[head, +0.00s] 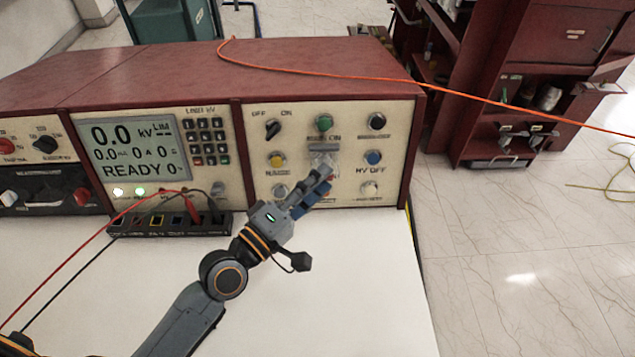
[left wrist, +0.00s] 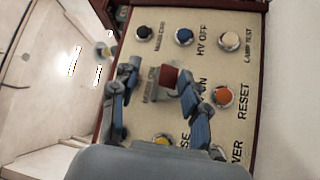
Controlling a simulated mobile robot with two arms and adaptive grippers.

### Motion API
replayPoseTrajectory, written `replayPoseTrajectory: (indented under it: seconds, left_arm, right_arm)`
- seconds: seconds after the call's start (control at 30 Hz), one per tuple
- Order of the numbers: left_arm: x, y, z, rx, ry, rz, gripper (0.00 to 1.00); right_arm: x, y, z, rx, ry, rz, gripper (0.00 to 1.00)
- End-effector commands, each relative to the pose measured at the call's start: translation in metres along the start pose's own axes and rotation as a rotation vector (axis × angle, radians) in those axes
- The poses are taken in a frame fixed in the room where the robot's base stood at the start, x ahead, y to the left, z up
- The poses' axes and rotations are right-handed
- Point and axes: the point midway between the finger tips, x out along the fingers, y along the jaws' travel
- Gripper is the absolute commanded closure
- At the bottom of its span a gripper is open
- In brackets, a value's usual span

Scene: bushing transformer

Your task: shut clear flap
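The clear flap (head: 322,160) is a small see-through cover below a grey bar in the middle column of controls on the right-hand cream panel. It is faint, partly behind my gripper, and I cannot tell its exact angle. A red button (left wrist: 170,76) shows in the left wrist view at about the flap's place. My left gripper (head: 318,183) is right in front of the panel there. In the left wrist view its two blue-grey fingers (left wrist: 157,80) stand apart on either side of the red button, with nothing clearly gripped.
A green button (head: 324,122) is above the flap, a blue button (head: 373,158) right of it and a yellow one (head: 276,160) left. A terminal strip (head: 170,224) with red and black leads is at left. The white tabletop (head: 350,290) is clear.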

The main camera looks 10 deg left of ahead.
Motion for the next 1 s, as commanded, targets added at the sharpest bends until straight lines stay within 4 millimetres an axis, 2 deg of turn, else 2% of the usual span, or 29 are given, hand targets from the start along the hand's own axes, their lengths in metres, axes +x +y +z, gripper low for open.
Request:
replayPoseTrajectory:
  seconds: [0.2,0.33,0.7,1.0]
  left_arm:
    - [-0.001,0.000,0.000,0.000,0.000,0.000,0.55]
    - [-0.011,-0.001,0.000,0.003,-0.001,-0.002,0.55]
    - [-0.078,-0.002,0.001,0.004,-0.005,-0.007,0.55]
    - [-0.114,-0.001,0.000,0.001,-0.001,-0.003,0.55]
  right_arm:
    - [0.000,0.002,-0.001,0.000,0.001,0.002,1.00]
    - [0.000,0.001,-0.001,0.000,0.001,0.001,1.00]
    - [0.000,-0.001,0.000,0.000,0.000,-0.001,1.00]
    - [0.000,-0.001,0.000,0.000,0.000,-0.001,1.00]
